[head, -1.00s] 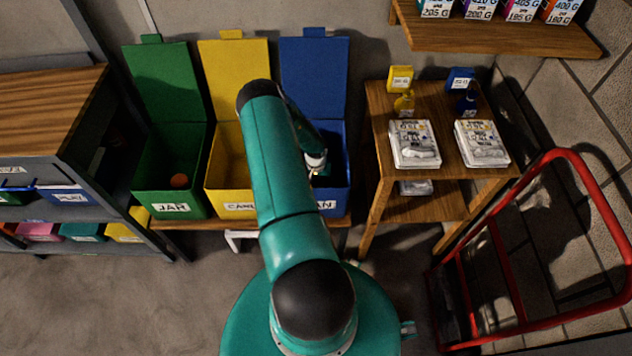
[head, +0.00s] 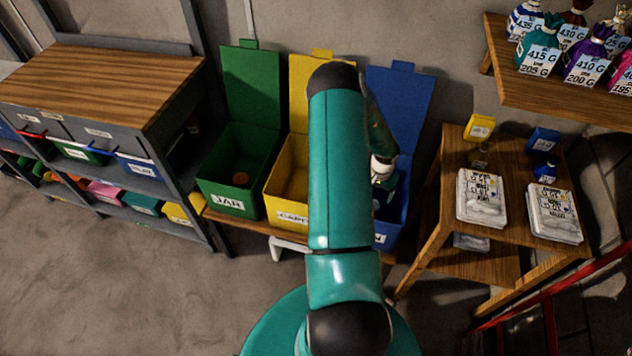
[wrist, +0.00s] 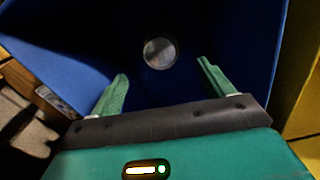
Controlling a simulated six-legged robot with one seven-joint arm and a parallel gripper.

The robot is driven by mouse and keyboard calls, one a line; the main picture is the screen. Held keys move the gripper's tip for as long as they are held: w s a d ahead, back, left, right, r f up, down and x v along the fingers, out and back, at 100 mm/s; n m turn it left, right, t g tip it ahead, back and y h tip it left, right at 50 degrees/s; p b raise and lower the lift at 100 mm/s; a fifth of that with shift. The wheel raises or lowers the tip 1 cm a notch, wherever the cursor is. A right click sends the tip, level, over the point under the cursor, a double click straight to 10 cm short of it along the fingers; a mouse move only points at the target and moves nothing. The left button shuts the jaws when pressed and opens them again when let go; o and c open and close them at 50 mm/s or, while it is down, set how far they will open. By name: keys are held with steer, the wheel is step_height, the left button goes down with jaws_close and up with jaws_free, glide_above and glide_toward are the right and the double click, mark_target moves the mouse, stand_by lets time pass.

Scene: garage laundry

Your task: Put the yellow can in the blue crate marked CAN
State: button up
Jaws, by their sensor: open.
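The blue crate (head: 401,215) stands with its lid up at the right of a row of three crates. Its label is mostly hidden behind my arm, with only an N showing. In the wrist view the dark inside of the blue crate (wrist: 245,25) fills most of the picture. A can (wrist: 160,53) shows only its round grey metal end, down inside the crate; its side colour is hidden. My gripper (wrist: 162,70) is open over the crate, its fingers apart and nothing between them. In the head view my arm hides most of the gripper.
A yellow crate (head: 272,199) and a green crate (head: 215,196) marked JAR, with an orange-brown round thing inside, stand to the left. A wooden side table (head: 510,165) with packets stands right, under a wall shelf (head: 545,95). A red frame (head: 550,325) is at lower right.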

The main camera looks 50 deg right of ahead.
steer(key=w+a+r+n+t, duration=0.1)
steer(key=w+a+r+n, duration=0.1)
steer(key=w+a+r, duration=0.85)
steer(key=w+a+r+n+t, duration=0.2)
steer(key=w+a+r, duration=0.4)
steer(key=r, duration=0.7)
steer(key=s+a+r+n+t+y, duration=0.15)
steer(key=a+r+n, duration=0.45)
steer(key=a+r, duration=1.45)
steer(key=s+a+r+n+t+h, duration=0.1)
steer(key=s+a+r+n, duration=0.3)
steer(key=s+a, duration=0.7)
steer(key=shift+a, duration=0.4)
